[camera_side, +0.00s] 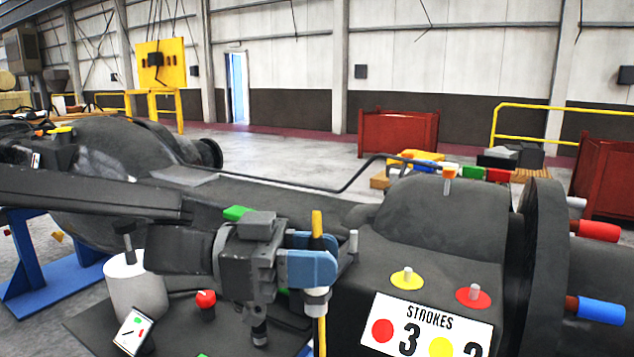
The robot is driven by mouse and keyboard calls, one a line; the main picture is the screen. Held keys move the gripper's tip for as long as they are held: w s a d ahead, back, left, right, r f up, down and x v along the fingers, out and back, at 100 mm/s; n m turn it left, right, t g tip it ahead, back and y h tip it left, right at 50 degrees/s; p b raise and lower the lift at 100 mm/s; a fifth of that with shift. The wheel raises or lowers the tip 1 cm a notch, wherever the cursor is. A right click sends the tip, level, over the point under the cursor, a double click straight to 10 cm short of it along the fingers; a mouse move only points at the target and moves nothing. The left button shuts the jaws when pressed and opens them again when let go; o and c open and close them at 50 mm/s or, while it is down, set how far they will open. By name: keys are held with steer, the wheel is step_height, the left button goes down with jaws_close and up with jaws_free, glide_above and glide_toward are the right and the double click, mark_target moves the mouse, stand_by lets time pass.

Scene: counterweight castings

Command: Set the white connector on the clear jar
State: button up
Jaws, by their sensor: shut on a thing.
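I cannot make out a clear jar. A white cylinder (136,289) with a dark T-shaped piece above it stands at the left and looks opaque.
A large dark casting (440,220) fills the right, with yellow and red discs bearing pegs and a "STROKES" card (425,327). A red knob (206,299) and a small dark-framed card (133,331) are left of my gripper. A dark bent rod (345,187) crosses behind.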

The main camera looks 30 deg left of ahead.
mark_target(317, 293)
step_height(317, 293, down, 4)
steer(key=shift+f, duration=0.25)
steer(key=shift+f, duration=2.85)
steer(key=shift+f, duration=1.75)
steer(key=o, duration=0.9)
steer(key=v, duration=1.4)
steer(key=shift+w, duration=0.15)
